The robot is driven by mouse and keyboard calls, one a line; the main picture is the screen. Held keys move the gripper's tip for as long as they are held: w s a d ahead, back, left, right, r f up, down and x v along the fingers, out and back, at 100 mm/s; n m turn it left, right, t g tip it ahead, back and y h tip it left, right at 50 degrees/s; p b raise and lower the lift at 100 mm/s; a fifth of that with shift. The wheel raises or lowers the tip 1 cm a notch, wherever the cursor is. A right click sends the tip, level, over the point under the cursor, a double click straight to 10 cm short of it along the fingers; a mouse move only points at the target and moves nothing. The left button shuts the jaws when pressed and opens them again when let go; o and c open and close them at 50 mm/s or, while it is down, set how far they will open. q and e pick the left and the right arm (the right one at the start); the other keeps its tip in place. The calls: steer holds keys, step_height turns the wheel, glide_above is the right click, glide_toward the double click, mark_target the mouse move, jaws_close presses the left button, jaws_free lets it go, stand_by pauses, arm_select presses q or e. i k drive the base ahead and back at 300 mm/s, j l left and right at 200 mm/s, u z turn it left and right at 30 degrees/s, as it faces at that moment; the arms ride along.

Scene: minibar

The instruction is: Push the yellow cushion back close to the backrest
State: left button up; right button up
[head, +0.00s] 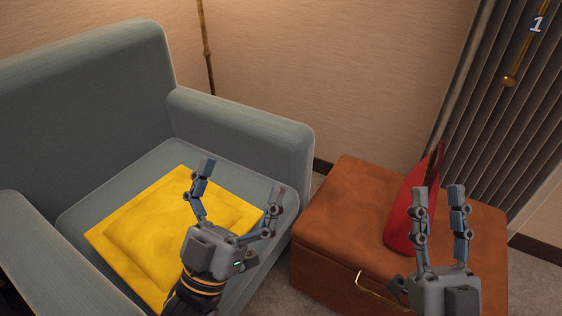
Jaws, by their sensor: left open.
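The yellow cushion (140,235) lies flat on the seat of the grey-green armchair (120,185), towards the seat's front and turned at an angle. A strip of bare seat shows between it and the backrest (90,100). My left gripper (240,178) is open and empty, in front of the cushion's right part, and hides some of it. I cannot tell whether it touches the cushion. My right gripper (437,190) has its two fingers apart with nothing between them, in front of the brown leather box.
The brown leather box (335,245) stands right of the armchair. A red object (405,215) stands on it, partly behind my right gripper. The armchair's right armrest (240,125) and left armrest (40,250) border the seat. A thin pole (207,60) stands behind the chair.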

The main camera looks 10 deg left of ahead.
mark_target(142, 241)
steer(key=u, duration=1.3)
